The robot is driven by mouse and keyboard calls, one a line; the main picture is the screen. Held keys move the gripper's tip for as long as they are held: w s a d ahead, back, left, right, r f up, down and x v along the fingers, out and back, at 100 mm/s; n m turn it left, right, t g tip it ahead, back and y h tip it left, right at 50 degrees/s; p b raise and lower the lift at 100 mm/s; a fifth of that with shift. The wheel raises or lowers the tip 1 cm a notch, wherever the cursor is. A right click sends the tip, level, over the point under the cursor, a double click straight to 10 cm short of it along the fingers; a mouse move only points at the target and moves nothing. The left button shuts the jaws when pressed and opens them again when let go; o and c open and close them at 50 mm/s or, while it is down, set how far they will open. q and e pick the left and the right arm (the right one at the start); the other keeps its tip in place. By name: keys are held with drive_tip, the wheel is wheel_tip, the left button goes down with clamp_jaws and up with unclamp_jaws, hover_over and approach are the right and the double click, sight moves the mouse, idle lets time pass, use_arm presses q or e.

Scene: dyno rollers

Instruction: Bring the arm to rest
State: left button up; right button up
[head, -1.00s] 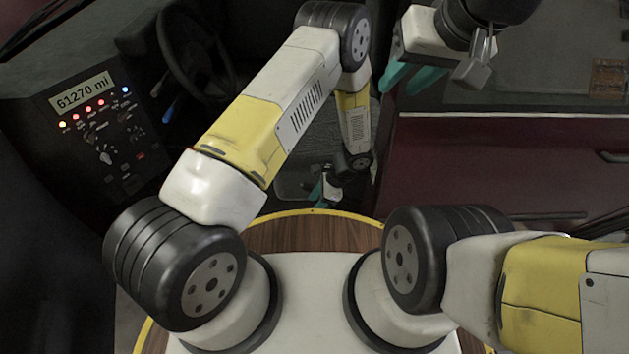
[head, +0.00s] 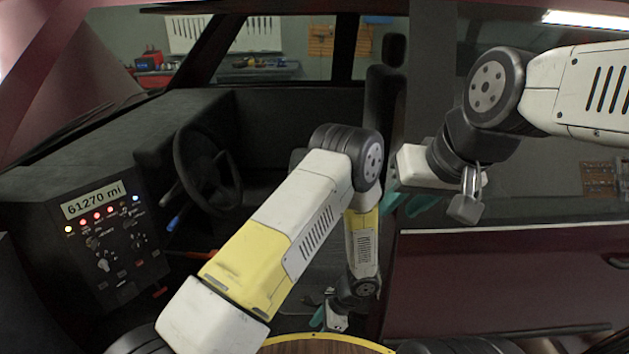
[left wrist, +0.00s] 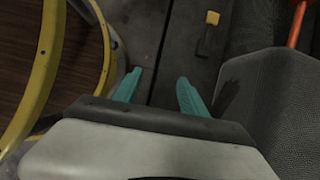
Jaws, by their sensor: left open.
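My left arm reaches forward and down into the car's footwell. Its gripper (head: 322,318) is small and low in the head view. In the left wrist view its two teal fingers (left wrist: 158,92) are spread apart with nothing between them, above the dark floor. My right gripper (head: 402,202) is raised at the right in front of the car's side. Its teal fingers point left and down and are partly hidden behind its white body; I see nothing held there.
A steering wheel (head: 208,168) and a panel with lit lamps and a mileage display (head: 93,198) are at the left. A dark red door (head: 500,275) is at the right. In the left wrist view, a yellow rim (left wrist: 40,75) is left and a yellow-tipped item (left wrist: 211,30) lies ahead.

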use_arm(q)
drive_tip(key=w+a+r+n+h, duration=0.1)
drive_tip(key=w+a+r+n, duration=0.15)
drive_tip(key=r, duration=0.75)
drive_tip(key=w+a+r+n+t+h, duration=0.15)
drive_tip(key=r+n, duration=0.25)
drive_tip(key=r, duration=0.7)
drive_tip(key=w+a+r+n+h, duration=0.1)
drive_tip(key=a+r+n+h, duration=0.15)
drive_tip(key=r, duration=0.75)
drive_tip(key=s+a+r+n+t+h, duration=0.1)
drive_tip(key=s+a+r+n, duration=0.3)
drive_tip(key=s+r, duration=0.4)
drive_tip(key=s+a+r+n+t+h, duration=0.1)
drive_tip(key=s+a+r+n+t, duration=0.2)
drive_tip(key=s+r, duration=0.4)
wheel_tip(320, 180, up, 4)
drive_tip(key=shift+s+a+r+n+t, duration=0.15)
drive_tip(key=shift+s+a+n+t, duration=0.25)
drive_tip(key=shift+a+n, duration=0.3)
drive_tip(key=shift+a, duration=0.15)
